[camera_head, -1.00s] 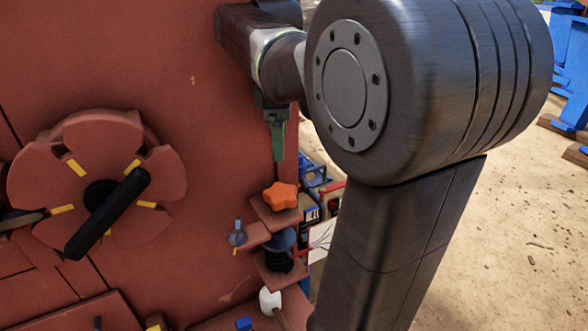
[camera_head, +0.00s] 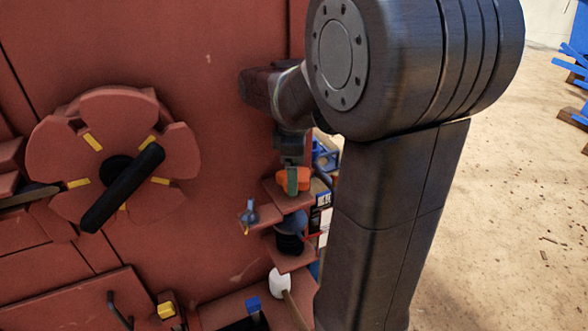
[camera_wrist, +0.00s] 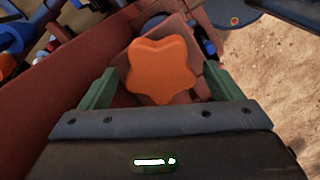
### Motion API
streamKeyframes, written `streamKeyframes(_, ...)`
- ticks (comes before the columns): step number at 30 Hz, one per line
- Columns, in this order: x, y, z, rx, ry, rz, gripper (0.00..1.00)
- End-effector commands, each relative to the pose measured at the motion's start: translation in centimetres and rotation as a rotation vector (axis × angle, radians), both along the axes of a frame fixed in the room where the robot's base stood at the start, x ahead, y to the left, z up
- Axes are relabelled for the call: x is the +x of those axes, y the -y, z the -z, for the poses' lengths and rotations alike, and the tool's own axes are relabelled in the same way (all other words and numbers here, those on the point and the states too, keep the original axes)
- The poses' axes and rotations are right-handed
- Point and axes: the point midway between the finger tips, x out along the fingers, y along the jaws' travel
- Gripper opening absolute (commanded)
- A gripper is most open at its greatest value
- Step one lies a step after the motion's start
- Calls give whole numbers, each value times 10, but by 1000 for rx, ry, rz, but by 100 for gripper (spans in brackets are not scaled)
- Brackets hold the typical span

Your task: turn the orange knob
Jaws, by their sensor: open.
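The orange star-shaped knob (camera_wrist: 160,72) sits on a small red ledge in the middle of the wrist view. In the head view the knob (camera_head: 282,181) is partly hidden behind a green finger of my gripper (camera_head: 292,180). In the wrist view my gripper (camera_wrist: 158,88) is open, with one green finger on each side of the knob. A gap shows between the knob and each finger. I cannot tell whether the fingertips are level with the knob.
A red wheel with a black handle (camera_head: 122,188) is on the red machine wall at left. A small grey-blue lever (camera_head: 249,214) and a black-and-blue round part (camera_head: 290,236) are close below the knob. A white-headed tool (camera_head: 280,283) is lower down. Sandy ground lies at right.

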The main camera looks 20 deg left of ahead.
Motion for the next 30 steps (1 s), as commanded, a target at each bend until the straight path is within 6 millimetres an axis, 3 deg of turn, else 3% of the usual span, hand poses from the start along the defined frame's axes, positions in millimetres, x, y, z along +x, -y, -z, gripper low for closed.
streamKeyframes(7, 0, 0, 1, 0, 1, 0, 86)
streamKeyframes(14, 0, 0, 0, 0, 0, 0, 41)
streamKeyframes(23, 0, 0, 0, 0, 0, 30, 41)
streamKeyframes(30, 0, 0, -2, 0, 0, 154, 41)
